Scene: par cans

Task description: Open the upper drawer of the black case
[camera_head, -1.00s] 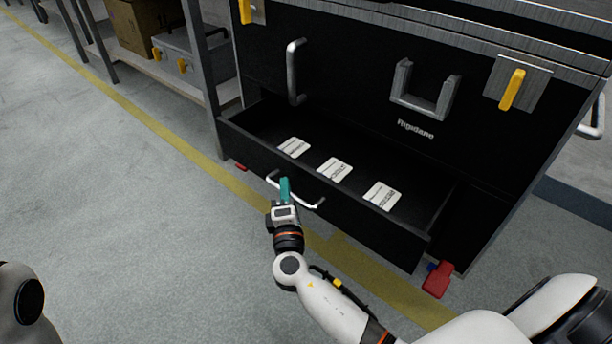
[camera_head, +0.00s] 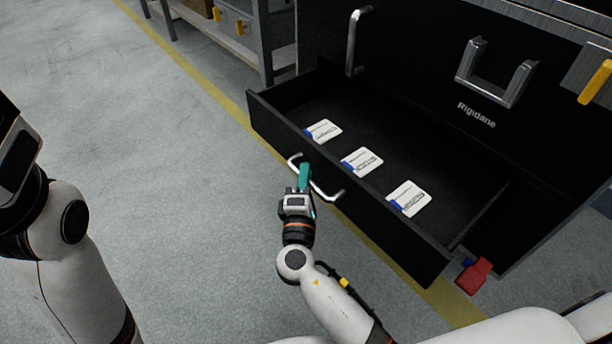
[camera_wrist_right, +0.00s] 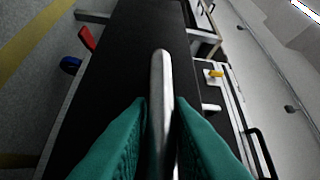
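The black case (camera_head: 425,75), marked "Rigidane", stands at the right in the head view. A black drawer (camera_head: 345,199) is pulled out of its front, below the latch panel. Three white cards lie inside: one left (camera_head: 323,131), one middle (camera_head: 362,161) and one right (camera_head: 408,198). My right gripper (camera_head: 305,177) is at the silver drawer handle (camera_head: 329,196). In the right wrist view the handle (camera_wrist_right: 162,80) runs between the teal fingers (camera_wrist_right: 161,112), which are close on both sides of it. Only my left arm shows at the left; its gripper is not visible.
A silver side handle (camera_head: 355,38), a U-shaped latch (camera_head: 494,72) and a yellow clip (camera_head: 594,83) are on the case. A red piece (camera_head: 474,276) sits by its lower corner. A shelf (camera_head: 230,38) stands behind. The floor at left is free.

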